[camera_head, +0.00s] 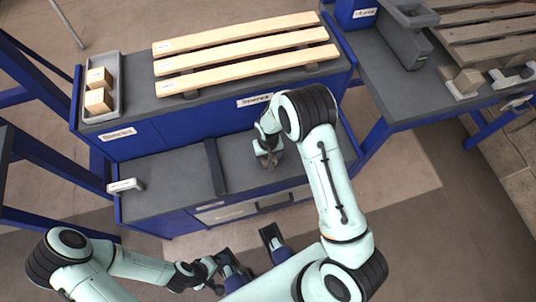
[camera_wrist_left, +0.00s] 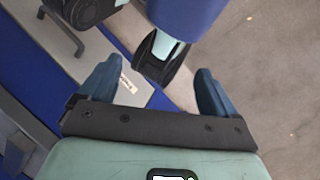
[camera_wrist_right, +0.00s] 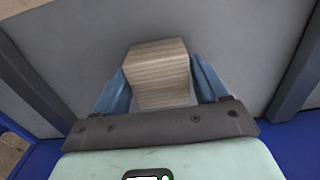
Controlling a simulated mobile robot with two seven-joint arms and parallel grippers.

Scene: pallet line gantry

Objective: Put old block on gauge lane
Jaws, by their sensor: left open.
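The old block (camera_wrist_right: 158,75), a greyish weathered wooden block, sits between the fingers of my right gripper (camera_wrist_right: 160,85), which looks shut on it. In the head view this gripper (camera_head: 268,158) points down over the lower grey bench deck (camera_head: 165,185), right of a dark divider (camera_head: 215,167). I cannot tell whether the block touches the deck. No readable label shows which part is the gauge lane. My left gripper (camera_head: 213,274) is open and empty, low in front of the bench; its fingers (camera_wrist_left: 158,85) show apart in the left wrist view.
Pale boards (camera_head: 245,52) lie on the upper deck. A grey tray (camera_head: 88,119) with two pale blocks stands at its left. A small white sign (camera_head: 125,185) stands at the lower deck's left end. A second bench (camera_head: 405,95) at right holds a weathered pallet (camera_head: 490,32).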

